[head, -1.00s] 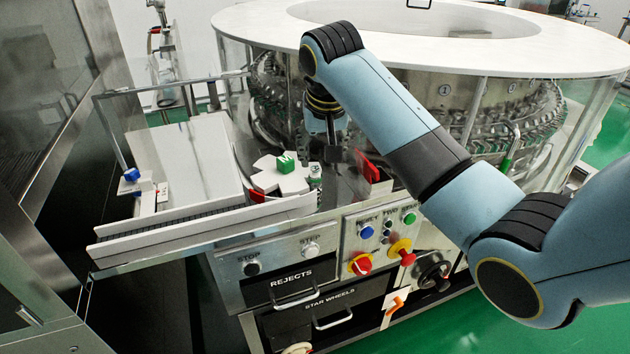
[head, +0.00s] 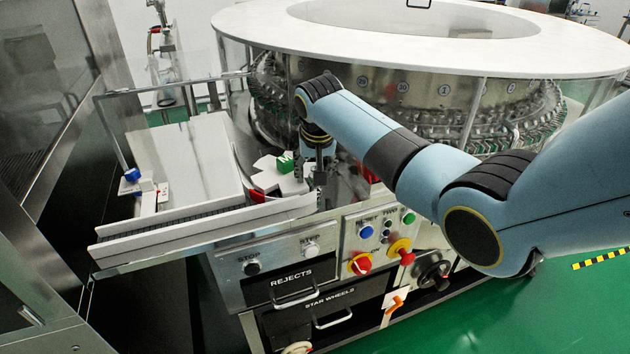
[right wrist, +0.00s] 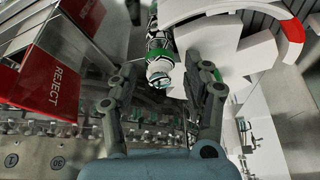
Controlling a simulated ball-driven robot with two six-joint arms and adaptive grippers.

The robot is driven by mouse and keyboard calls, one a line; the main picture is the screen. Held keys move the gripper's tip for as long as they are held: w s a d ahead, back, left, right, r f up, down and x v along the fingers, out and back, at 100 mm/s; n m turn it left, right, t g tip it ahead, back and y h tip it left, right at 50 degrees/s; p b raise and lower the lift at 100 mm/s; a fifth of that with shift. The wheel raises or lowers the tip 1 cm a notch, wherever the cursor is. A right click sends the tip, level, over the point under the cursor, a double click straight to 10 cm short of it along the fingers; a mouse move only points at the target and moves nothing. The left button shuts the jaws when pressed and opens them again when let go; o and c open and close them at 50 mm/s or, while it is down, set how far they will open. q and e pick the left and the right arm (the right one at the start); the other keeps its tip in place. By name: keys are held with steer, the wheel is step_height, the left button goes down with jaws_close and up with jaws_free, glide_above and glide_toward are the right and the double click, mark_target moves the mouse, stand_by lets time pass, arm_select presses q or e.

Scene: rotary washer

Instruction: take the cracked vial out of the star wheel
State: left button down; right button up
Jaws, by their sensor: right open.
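The white star wheel (head: 293,183) with its green hub knob (head: 285,163) sits at the front of the machine in the head view. It also shows at the top right of the right wrist view (right wrist: 240,48). A small vial (right wrist: 160,70) with a pale top is at the wheel's edge in the right wrist view. I cannot make out a crack. My right gripper (head: 318,180) points down at the wheel's right side and hides the vial in the head view. Its open fingers (right wrist: 165,88) are on either side of the vial. My left gripper is not in view.
A red REJECT panel (right wrist: 62,88) stands close to the right gripper's fingers. A white-railed conveyor (head: 200,230) runs left from the wheel. The button panel (head: 385,240) and drawers (head: 290,285) are below. The large rotary washer (head: 430,90) stands behind.

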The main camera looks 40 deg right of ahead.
steer(key=c, duration=0.8)
steer(key=shift+r, duration=0.15)
